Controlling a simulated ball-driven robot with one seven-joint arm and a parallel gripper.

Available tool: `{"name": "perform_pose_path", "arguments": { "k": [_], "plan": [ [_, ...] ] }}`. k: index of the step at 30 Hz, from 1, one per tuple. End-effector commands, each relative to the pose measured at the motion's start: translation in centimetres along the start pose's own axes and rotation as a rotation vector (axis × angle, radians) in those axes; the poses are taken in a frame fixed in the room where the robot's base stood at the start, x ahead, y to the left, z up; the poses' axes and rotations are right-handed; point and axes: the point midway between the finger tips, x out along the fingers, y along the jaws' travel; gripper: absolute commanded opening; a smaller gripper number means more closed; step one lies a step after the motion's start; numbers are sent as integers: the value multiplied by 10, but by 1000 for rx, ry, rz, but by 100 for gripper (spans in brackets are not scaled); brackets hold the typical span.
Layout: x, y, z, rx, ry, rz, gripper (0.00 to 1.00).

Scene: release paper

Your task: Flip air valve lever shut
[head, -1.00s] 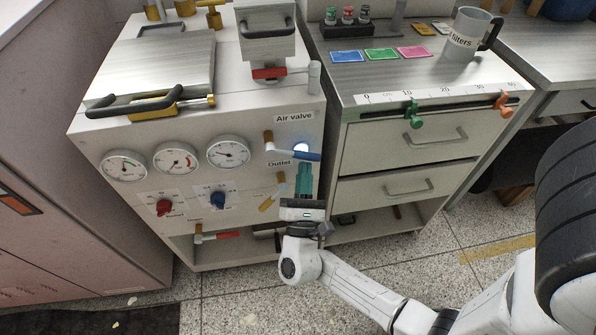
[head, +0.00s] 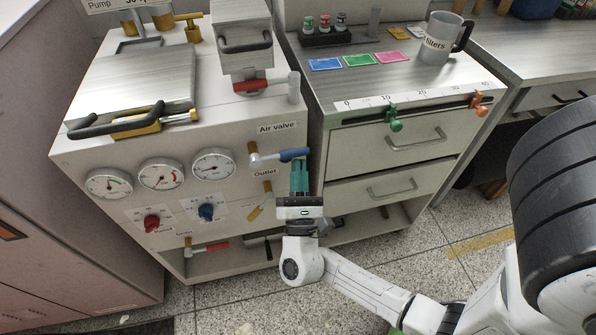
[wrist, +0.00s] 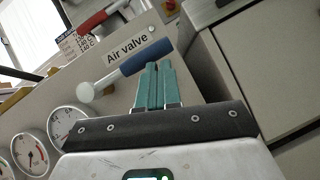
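The air valve lever has a blue handle (head: 293,154) that points right from its pale hub (head: 255,159), tilted slightly up, under the "Air valve" label (head: 278,127). In the wrist view the blue handle (wrist: 146,57) lies just beyond my fingertips. My gripper (head: 299,163) has teal fingers pointing up, close together with nothing between them. The fingertips (wrist: 156,66) are right under the outer part of the handle; they appear to touch it, though the contact is hard to see.
A yellow-handled lever (head: 260,207) is lower left of my gripper, and a red-handled one (head: 207,246) is lower still. Gauges (head: 160,173) and knobs are to the left. The drawer cabinet (head: 395,150) stands close on the right.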

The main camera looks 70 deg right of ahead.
Motion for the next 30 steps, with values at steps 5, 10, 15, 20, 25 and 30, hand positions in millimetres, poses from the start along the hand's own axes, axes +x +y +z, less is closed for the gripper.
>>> {"name": "perform_pose_path", "arguments": {
  "k": [5, 10, 15, 20, 25, 30],
  "plan": [
    [5, -2, 4, 2, -16, -12, 0],
    [4, -3, 4, 2, -18, -13, 0],
    [-3, -7, -7, 1, -16, -12, 0],
    [-16, -11, -27, 0, -9, -7, 0],
    [-39, -16, -33, -3, -2, -2, 0],
    [-76, -23, -32, -3, 0, -1, 0]
  ]
}}
